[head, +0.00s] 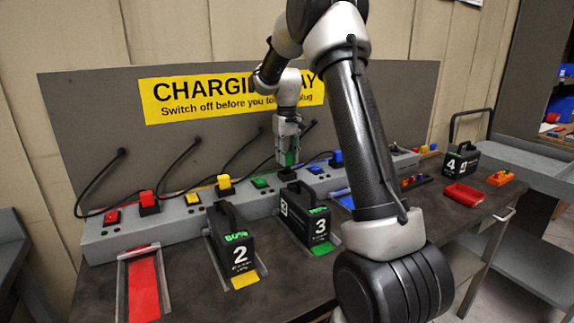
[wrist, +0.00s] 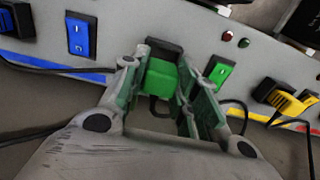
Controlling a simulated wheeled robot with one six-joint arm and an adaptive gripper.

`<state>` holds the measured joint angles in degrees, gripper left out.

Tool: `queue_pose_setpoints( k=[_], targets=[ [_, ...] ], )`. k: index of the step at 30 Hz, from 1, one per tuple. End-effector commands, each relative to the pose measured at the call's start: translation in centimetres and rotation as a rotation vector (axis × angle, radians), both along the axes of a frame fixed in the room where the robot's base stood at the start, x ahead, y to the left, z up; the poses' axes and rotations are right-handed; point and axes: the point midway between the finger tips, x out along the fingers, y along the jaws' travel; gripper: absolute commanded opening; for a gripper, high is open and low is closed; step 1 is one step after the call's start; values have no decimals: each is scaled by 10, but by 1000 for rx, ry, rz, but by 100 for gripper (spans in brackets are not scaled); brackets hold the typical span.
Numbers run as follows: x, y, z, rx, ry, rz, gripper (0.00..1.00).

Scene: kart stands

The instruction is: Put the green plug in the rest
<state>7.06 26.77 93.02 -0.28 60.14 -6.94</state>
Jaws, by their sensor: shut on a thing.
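The green plug (head: 288,158) is between the fingers of my gripper (head: 288,148), above the grey charging strip (head: 180,222). In the wrist view my gripper (wrist: 160,98) is shut on the green plug (wrist: 160,77). A black block (wrist: 163,47) shows right at the far end of the plug. I cannot tell whether the plug is seated in it or just above it. The green rocker switch (head: 259,183) is left of the gripper in the head view; it also shows in the wrist view (wrist: 220,70). I cannot make out which part is the rest.
The red plug (head: 148,199), yellow plug (head: 224,182) and blue plug (head: 336,158) stand along the strip. Battery 2 (head: 236,250) and battery 3 (head: 306,218) stand in front of it. Black cables hang from the back panel (head: 85,105).

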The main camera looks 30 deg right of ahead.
Motion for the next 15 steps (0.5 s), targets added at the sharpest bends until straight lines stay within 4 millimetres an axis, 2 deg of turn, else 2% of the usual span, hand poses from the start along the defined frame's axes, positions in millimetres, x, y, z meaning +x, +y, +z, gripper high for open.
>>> queue_pose_setpoints(
  k=[3, 6, 15],
  targets=[
    [-1, 0, -19, 0, 3, 0, 5],
    [0, 0, -29, 0, 2, 0, 5],
    [0, 0, -31, 0, 1, 0, 5]
  ],
)
